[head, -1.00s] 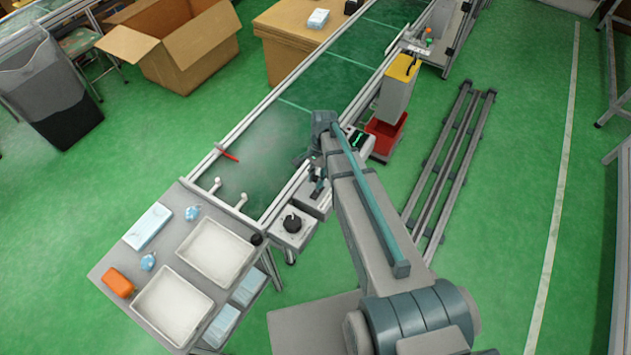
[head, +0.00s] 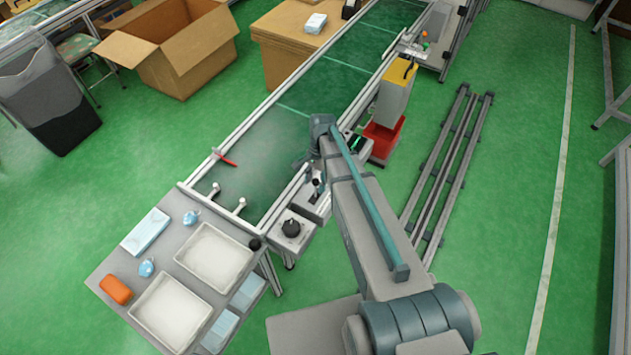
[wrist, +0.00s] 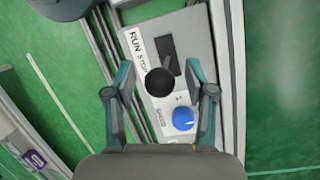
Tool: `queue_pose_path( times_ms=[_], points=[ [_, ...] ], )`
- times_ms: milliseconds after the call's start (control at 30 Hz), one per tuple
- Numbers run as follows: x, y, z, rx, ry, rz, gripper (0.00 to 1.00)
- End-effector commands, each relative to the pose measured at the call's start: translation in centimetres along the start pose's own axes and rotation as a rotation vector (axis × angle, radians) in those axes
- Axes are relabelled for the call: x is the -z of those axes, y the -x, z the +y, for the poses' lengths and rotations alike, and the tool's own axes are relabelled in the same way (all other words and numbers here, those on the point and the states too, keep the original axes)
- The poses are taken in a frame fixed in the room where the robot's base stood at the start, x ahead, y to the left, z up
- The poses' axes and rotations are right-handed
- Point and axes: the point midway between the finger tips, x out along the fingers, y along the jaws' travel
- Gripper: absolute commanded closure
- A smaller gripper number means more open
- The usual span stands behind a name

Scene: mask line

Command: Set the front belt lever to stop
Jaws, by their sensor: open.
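The belt lever's black ball knob (wrist: 160,82) shows in the wrist view on a grey control box (wrist: 195,48). It covers the lower end of a dark slot (wrist: 167,52), beside the STOP lettering; RUN is printed above. The stalk is mostly hidden under the ball, so its exact tilt is unclear. My gripper (wrist: 159,100) is open, with one finger on each side of the knob and a gap at both sides. A blue speed knob (wrist: 183,118) sits just below, near the right finger. In the head view my arm largely hides the gripper.
The green conveyor belt (head: 265,145) runs beside the controls. A box with a black dial (head: 292,229) stands at its near end, next to a table with white trays (head: 214,256). A red bin (head: 381,141) and grey floor rails (head: 452,165) lie to the right.

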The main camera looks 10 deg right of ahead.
Motion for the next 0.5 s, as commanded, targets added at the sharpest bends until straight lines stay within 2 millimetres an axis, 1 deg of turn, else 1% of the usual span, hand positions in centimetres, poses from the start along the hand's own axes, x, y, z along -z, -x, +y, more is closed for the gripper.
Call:
queue_pose_path(
  times_ms=[133, 267, 500],
  points=[
    [0.0, 0.7, 0.0, 0.001, 0.000, 0.000, 0.45],
    [0.0, 2.2, 0.0, 0.002, 0.000, 0.001, 0.45],
    [0.1, 6.6, -0.1, 0.003, -0.001, 0.001, 0.45]
  ],
)
